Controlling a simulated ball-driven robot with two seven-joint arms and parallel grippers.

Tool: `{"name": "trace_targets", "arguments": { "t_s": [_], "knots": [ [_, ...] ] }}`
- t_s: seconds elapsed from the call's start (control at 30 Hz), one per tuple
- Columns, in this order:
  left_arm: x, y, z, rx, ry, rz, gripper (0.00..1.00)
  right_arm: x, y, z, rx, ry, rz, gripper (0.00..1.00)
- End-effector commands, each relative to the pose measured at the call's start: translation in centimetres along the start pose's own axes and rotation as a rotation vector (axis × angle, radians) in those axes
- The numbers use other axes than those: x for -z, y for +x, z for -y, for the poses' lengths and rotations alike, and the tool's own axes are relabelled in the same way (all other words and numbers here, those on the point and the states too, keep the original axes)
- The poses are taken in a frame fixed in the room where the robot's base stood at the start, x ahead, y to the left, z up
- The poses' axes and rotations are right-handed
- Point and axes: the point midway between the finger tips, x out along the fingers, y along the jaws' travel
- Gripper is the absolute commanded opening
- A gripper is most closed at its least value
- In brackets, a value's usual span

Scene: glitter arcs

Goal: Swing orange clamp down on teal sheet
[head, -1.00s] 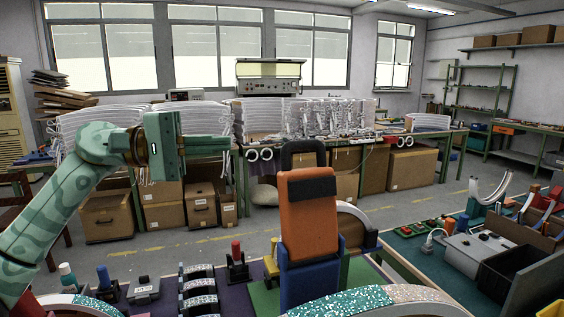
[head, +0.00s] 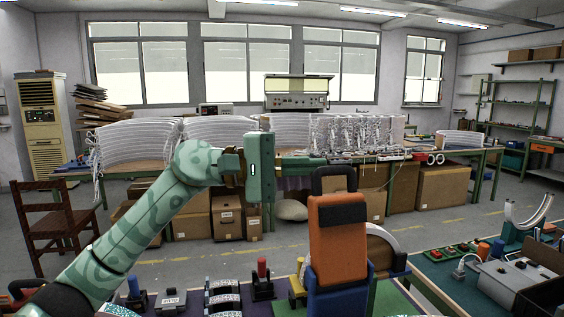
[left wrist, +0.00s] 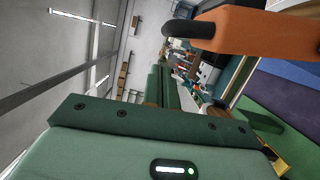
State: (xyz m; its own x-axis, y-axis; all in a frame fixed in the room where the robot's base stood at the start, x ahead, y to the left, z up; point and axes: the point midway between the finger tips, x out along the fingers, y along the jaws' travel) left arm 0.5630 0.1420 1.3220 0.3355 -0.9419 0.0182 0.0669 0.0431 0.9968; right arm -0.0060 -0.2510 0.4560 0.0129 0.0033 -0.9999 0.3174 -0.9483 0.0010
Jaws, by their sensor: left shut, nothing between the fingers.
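The orange clamp (head: 338,243) stands upright on a blue base (head: 340,292) in the lower middle of the head view, with a black loop handle on top. In the left wrist view the orange clamp (left wrist: 262,30) shows at upper right, its dark handle pointing left. My left gripper (head: 316,160) is shut and empty, just above and left of the handle, apart from the clamp as far as I can tell. The teal sheet in front of the clamp is below the head view's edge. My right gripper is not in view.
A red-knobbed stand (head: 262,280) and striped arcs (head: 223,297) stand left of the clamp. A grey box (head: 505,280) and a dark bin lie to the right. The air around the clamp's handle is clear apart from my left gripper.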

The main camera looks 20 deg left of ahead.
Motion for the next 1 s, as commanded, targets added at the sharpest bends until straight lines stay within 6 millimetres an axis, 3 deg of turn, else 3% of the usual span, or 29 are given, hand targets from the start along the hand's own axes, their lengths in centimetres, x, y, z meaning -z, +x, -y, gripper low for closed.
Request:
{"name": "trace_targets", "arguments": {
  "t_s": [0.2,1.0],
  "knots": [
    [-2.2,0.5,0.0,0.001,0.000,0.000,0.00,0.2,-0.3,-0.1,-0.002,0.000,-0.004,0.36],
    [-3.4,0.7,-0.3,0.015,0.057,-0.001,0.00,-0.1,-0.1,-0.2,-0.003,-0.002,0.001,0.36]
  ]
}}
